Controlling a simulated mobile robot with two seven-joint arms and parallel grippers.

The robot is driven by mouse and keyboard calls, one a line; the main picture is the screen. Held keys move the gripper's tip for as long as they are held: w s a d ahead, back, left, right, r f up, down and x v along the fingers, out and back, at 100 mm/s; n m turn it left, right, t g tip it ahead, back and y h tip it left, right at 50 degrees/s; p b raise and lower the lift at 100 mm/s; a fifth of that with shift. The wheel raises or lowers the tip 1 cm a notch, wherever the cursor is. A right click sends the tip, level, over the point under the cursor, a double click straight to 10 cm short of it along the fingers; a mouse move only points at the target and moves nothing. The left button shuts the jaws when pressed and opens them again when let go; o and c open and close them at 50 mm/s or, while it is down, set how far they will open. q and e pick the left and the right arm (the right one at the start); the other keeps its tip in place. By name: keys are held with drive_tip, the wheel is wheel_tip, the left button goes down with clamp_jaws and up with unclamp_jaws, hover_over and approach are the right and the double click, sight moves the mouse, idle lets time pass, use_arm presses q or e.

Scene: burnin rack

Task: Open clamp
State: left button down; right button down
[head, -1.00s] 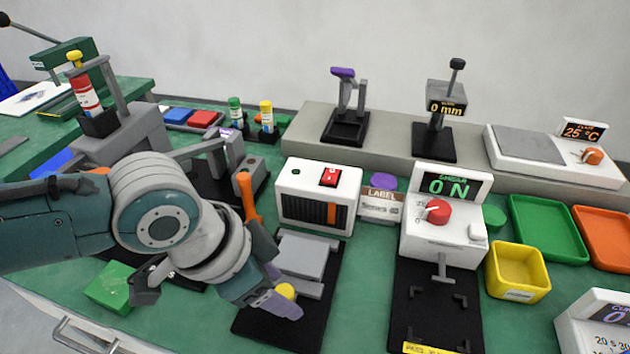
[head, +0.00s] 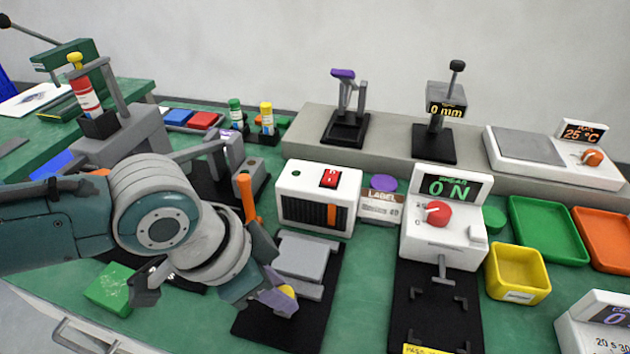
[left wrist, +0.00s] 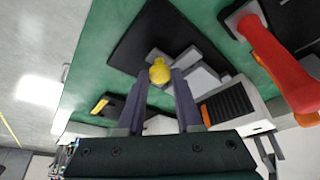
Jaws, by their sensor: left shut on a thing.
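The clamp is a black base (head: 310,335) with grey plates (head: 300,257) on top and a yellow knob (head: 289,291) at its near side. My left gripper (head: 278,297) reaches down over the near-left part of the clamp, its purple fingers at the knob. In the left wrist view, the yellow knob (left wrist: 159,71) sits between the tips of my left gripper (left wrist: 158,82), which is shut on it. In the head view a finger partly hides the knob. My right gripper is not in view.
An orange upright handle (head: 247,197) stands close behind my left gripper. A white box with a red switch (head: 319,195) is just behind the clamp. A force gauge (head: 440,240) stands to the right, with a yellow bin (head: 518,272) beside it. A green block (head: 108,288) lies at left.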

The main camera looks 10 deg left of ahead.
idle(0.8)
use_arm(q)
drive_tip(key=s+p, duration=0.3)
drive_tip(key=shift+s+a+r, duration=0.1)
drive_tip(key=shift+s+r, duration=0.1)
drive_tip(key=shift+s, duration=0.1)
drive_tip(key=shift+s+f, duration=0.1)
drive_tip(key=shift+s, duration=0.05)
drive_tip(key=shift+f, duration=0.1)
drive_tip(key=c, duration=0.6)
unclamp_jaws()
